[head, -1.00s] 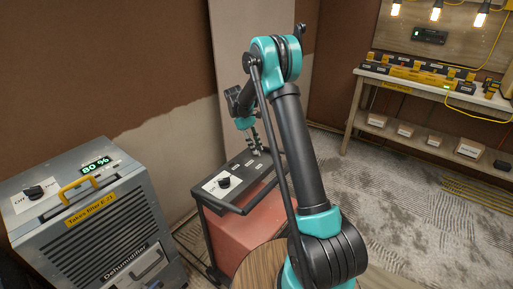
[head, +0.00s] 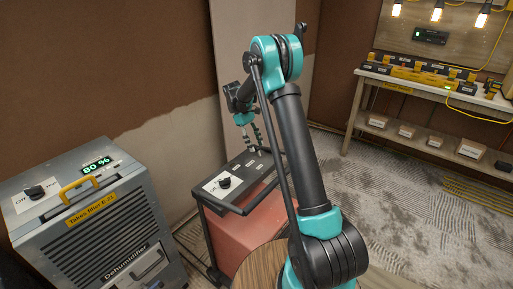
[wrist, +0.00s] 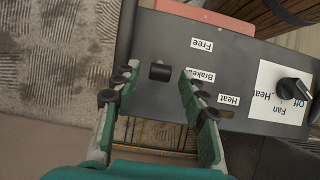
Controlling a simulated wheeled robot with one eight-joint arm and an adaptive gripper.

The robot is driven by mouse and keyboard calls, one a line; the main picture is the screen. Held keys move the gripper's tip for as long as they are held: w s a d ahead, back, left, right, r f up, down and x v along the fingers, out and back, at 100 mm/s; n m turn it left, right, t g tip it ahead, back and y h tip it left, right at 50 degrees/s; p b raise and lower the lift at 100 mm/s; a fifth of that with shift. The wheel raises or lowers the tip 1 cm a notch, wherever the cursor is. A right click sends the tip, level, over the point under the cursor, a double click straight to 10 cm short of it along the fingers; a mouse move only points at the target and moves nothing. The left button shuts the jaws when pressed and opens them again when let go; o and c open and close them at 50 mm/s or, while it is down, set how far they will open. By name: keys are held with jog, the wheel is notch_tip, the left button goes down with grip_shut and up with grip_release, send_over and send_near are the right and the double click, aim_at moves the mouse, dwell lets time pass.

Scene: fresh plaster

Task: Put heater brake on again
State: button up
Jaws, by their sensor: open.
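The heater (head: 262,235) is a red-brown box with a dark top panel and a frame around it, in the middle of the head view. In the wrist view its panel (wrist: 250,65) carries labels reading Free, Brake and Heat. A short black knob or lever (wrist: 160,71) stands on the panel, roughly level with the Brake label (wrist: 197,75) in the picture. My gripper (wrist: 159,76) is open, its fingers on either side of this black part with gaps showing. In the head view my gripper (head: 259,149) is over the panel's far end. Whether it touches the panel is unclear.
A black Fan/Heat/Off dial (wrist: 293,88) sits at the panel's other end. A grey dehumidifier (head: 95,225) showing 80 % stands left. A board (head: 240,80) leans on the wall behind.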

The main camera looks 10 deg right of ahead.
jog(key=v, duration=1)
jog(key=shift+s+d, duration=0.1)
